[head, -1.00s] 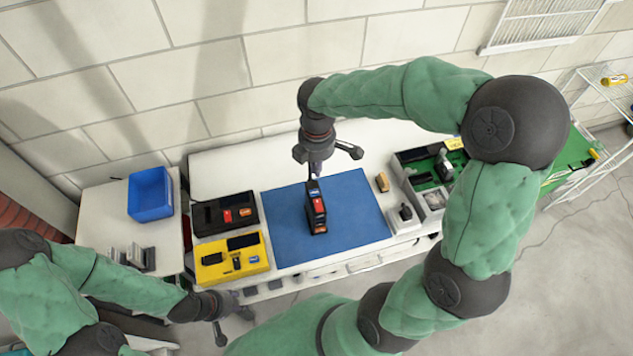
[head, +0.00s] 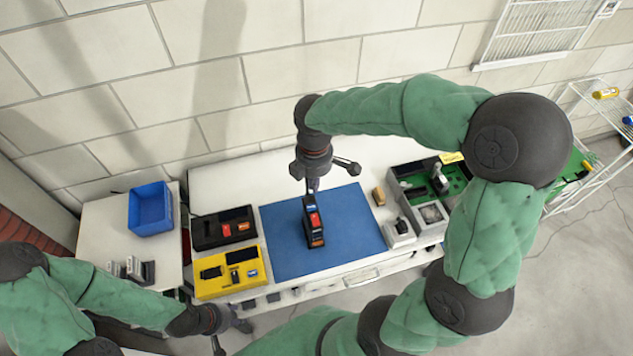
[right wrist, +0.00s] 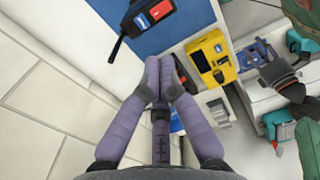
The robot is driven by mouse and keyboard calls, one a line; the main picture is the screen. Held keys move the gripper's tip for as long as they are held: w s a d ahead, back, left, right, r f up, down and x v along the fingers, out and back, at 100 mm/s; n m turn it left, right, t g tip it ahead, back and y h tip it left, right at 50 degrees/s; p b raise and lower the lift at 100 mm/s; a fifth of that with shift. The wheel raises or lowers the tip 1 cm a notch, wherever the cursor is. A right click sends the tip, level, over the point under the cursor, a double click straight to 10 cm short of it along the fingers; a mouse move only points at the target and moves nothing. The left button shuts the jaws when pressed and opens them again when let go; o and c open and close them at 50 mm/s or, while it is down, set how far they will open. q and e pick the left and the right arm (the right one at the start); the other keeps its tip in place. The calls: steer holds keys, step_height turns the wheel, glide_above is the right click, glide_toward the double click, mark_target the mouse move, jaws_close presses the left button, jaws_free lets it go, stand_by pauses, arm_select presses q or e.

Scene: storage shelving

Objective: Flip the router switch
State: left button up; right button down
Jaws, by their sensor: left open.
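A black upright device with a red part and a blue label, seemingly the router (head: 314,228), stands on a blue mat (head: 360,215) at the middle of the table. It also shows at the top of the right wrist view (right wrist: 142,20). My right gripper (head: 313,187) points down just above the device's back end. In the right wrist view its two fingers (right wrist: 160,62) lie together with nothing between them, apart from the device. I cannot tell whether the fingertips touch it in the head view. My left gripper (head: 232,333) is open and empty, low at the left front of the table.
A black tray (head: 205,240) and a yellow tray (head: 215,290) with small parts lie left of the mat. A blue bin (head: 150,208) stands on a side table. Grey bins with green boards (head: 410,180) stand at the right. The mat around the device is clear.

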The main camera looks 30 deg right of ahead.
step_height(320, 180, up, 12)
steer(key=s+p, duration=0.1)
steer(key=p, duration=0.1)
steer(key=shift+s+a+p, duration=0.25)
steer(key=shift+s+p, duration=0.1)
steer(key=shift+p, duration=0.05)
